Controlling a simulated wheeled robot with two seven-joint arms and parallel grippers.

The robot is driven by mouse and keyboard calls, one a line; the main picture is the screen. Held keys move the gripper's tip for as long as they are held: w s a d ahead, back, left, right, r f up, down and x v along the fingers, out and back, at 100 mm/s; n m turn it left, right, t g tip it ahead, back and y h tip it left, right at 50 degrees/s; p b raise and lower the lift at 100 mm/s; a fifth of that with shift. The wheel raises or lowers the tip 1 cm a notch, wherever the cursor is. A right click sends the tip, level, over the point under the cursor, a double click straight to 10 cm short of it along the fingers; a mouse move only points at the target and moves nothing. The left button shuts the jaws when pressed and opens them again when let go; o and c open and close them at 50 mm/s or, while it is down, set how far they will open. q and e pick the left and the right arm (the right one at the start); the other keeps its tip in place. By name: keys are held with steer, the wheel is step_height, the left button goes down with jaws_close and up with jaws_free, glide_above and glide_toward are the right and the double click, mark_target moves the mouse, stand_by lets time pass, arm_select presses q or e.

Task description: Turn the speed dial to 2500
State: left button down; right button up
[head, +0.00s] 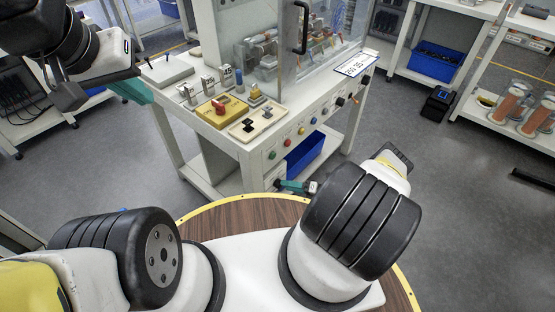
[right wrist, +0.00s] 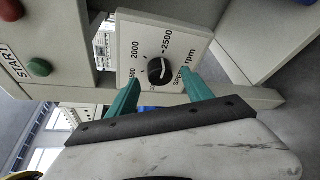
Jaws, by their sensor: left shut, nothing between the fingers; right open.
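In the right wrist view, the speed dial is a black round knob (right wrist: 157,72) on a white plate (right wrist: 178,20) marked 2000, 2500 and "speed rpm". A lower number at the left is partly hidden by a finger. A pale mark shows on the knob, but I cannot read exactly which number it points to. My right gripper (right wrist: 161,78) is open, with one teal finger on each side of the knob; contact cannot be told. In the head view, the right gripper (head: 296,187) is low at the bench's front, and my left gripper (head: 140,92) is shut and empty at upper left.
The bench front (head: 300,135) carries several coloured buttons and black knobs. A green button (right wrist: 39,67) by a START label and a red button (right wrist: 11,9) are left of the dial. A blue bin (head: 305,153) sits under the bench. Grey floor (head: 450,215) is clear at the right.

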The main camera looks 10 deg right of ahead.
steer(key=v, duration=0.5)
stand_by(0.4)
